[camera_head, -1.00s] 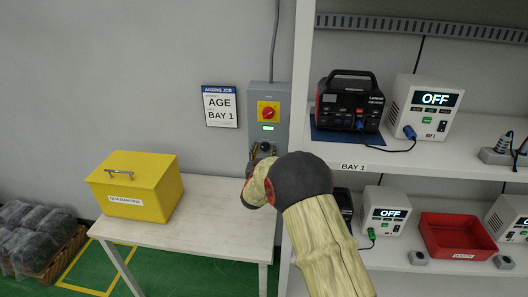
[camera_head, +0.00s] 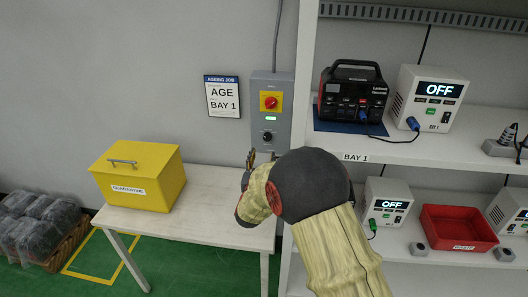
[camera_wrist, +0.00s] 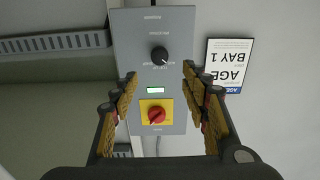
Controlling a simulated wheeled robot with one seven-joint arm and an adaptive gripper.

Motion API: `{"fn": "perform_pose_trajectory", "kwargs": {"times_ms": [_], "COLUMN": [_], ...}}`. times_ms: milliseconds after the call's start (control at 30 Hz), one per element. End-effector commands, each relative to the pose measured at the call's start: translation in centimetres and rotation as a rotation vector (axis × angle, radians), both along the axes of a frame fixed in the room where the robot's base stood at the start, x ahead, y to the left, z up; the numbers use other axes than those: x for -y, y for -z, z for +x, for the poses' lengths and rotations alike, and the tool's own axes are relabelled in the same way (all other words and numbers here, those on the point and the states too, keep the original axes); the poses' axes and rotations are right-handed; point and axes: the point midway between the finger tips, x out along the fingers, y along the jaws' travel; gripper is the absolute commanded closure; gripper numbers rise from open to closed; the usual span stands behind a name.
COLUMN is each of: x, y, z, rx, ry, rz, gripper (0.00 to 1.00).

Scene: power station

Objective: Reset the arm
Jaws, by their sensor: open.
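My arm reaches in from the lower right in the head view, and my gripper (camera_head: 262,160) is in front of the wall just below the grey control box (camera_head: 271,110). In the wrist view my gripper (camera_wrist: 165,105) is open and empty, its fingers spread wide on both sides of the box. The box (camera_wrist: 178,100) shows upside down there, with a black knob (camera_wrist: 159,54), a lit green display (camera_wrist: 153,91) and a red rotary switch (camera_wrist: 155,115) on a yellow plate. The fingertips appear apart from the knob.
A white table (camera_head: 222,232) with a yellow quarantine box (camera_head: 138,176) stands at left. The shelf (camera_head: 455,160) at right holds a black power unit (camera_head: 352,97), a white OFF unit (camera_head: 428,97) and a red tray (camera_head: 457,230). A Bay 1 sign (camera_head: 222,96) hangs on the wall.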

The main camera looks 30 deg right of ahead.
Motion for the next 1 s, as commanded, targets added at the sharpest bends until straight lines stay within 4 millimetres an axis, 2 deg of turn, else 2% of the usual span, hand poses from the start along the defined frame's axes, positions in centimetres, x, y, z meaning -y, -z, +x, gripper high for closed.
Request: {"fn": "perform_pose_trajectory", "kwargs": {"times_ms": [200,667,767,867,900,1000], "x": [-0.4,-0.5,-1.2,-3.1,-4.2,-7.3], "y": [0.1,0.3,2.3,6.7,8.9,12.6], "z": [-0.7,-0.6,-0.2,-0.4,-0.9,-2.7], "rx": [-0.001,-0.002,-0.054,-0.178,-0.247,-0.410], "ry": [0.000,-0.003,-0.031,-0.095,-0.127,-0.211], "rz": [0.001,0.016,0.070,0.161,0.205,0.309], "gripper": [0.54,0.54,0.54,0.54,0.54,0.54]}}
